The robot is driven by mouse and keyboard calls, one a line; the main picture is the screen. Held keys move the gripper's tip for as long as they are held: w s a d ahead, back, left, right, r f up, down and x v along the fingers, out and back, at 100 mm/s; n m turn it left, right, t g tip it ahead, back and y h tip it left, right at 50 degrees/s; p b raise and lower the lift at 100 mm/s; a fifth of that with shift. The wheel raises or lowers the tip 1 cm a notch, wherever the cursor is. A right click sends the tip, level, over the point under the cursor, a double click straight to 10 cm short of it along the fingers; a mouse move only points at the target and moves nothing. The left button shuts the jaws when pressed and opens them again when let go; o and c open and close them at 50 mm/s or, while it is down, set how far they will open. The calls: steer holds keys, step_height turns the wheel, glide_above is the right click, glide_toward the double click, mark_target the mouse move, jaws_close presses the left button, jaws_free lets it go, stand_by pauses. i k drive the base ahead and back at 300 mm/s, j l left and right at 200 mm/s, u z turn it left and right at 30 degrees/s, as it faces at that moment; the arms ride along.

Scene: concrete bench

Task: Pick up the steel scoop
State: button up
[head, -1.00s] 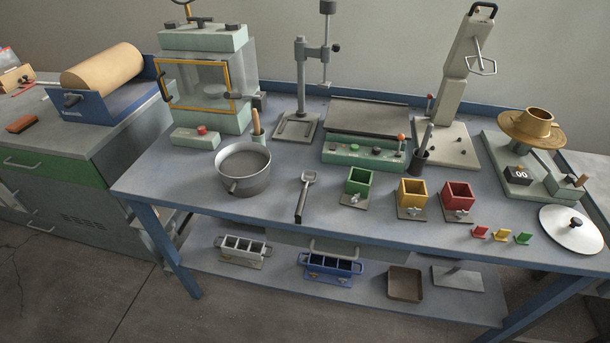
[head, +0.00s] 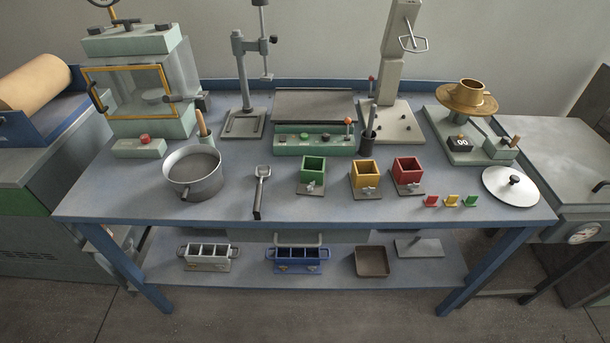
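The steel scoop (head: 261,188) lies on the grey bench top, near its front edge. Its grey head points toward the back and its dark handle end points toward the front edge. It lies between the steel pan on its left and the green cube mould on its right, apart from both. My gripper does not show in the head view.
The bench (head: 225,206) has a steel pan (head: 193,178), a green mould (head: 312,172), a yellow mould (head: 366,177), a red mould (head: 407,173) and a round lid (head: 511,190). A press (head: 142,85) and a stand (head: 243,120) stand behind. Bare bench surrounds the scoop.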

mark_target(262, 172)
steer(key=i+u, duration=0.1)
steer(key=u, duration=0.3)
steer(key=i+j+u, duration=0.1)
steer(key=u, duration=0.3)
steer(key=i+u, duration=0.1)
steer(key=u, duration=0.3)
steer(key=i+u, duration=0.1)
steer(key=u, duration=0.3)
